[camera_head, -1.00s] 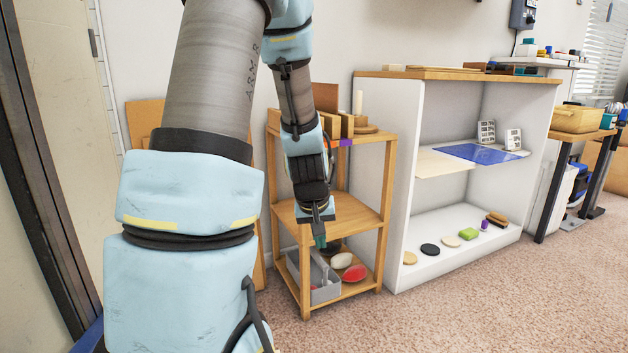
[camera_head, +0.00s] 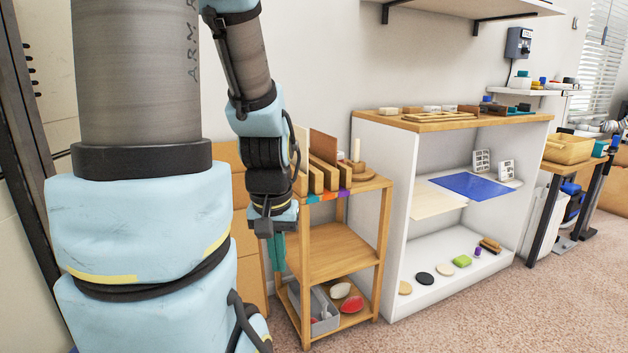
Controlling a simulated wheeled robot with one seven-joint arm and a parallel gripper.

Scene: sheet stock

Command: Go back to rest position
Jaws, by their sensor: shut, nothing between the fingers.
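My gripper (camera_head: 277,252) points down in front of the left side of the small wooden rack (camera_head: 335,250), with its teal fingers together and nothing held. From this view I cannot tell its exact distance from the rack. My light blue arm fills the left of the picture and hides part of the wall and the wooden panels behind it. A blue sheet (camera_head: 468,185) and a cream sheet (camera_head: 432,200) lie on the middle shelf of the white cabinet (camera_head: 385,170), well to the right of my gripper.
The rack holds upright boards (camera_head: 322,160) on top and a grey bin (camera_head: 323,308) and a red object (camera_head: 352,304) below. Small pads, including a green one (camera_head: 462,261), lie in the cabinet's bottom. Carpet (camera_head: 480,315) in front is clear.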

